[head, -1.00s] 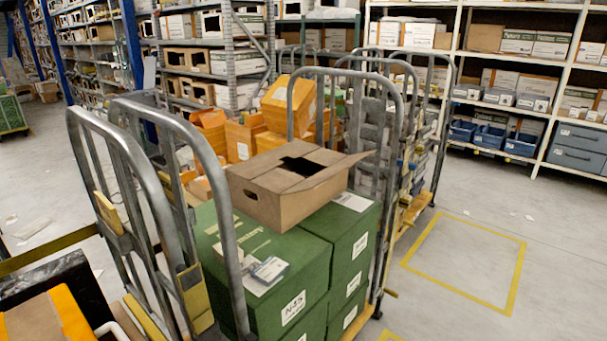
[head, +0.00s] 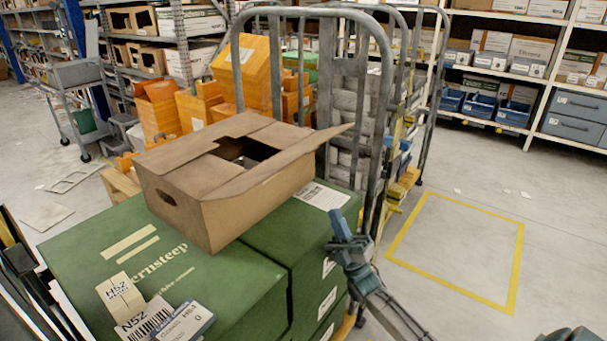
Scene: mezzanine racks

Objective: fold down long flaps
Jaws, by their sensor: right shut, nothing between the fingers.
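A brown cardboard box (head: 225,205) sits on green boxes in the middle of the head view. Flaps on its left and far side lie roughly flat over the top. A long flap (head: 290,165) along the near right side is partly raised, and its far end sticks out past the box. A dark opening (head: 243,152) shows between the flaps. My right gripper (head: 340,226) is shut and empty, to the right of the box and below the flap's outer end, apart from the box. I cannot make out my left gripper.
Large green boxes (head: 120,235) carry labels and cards near the front. A grey cage frame (head: 383,110) stands close behind and right of the box. Orange boxes (head: 240,75) stand behind. The floor inside the yellow outline (head: 455,250) is clear.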

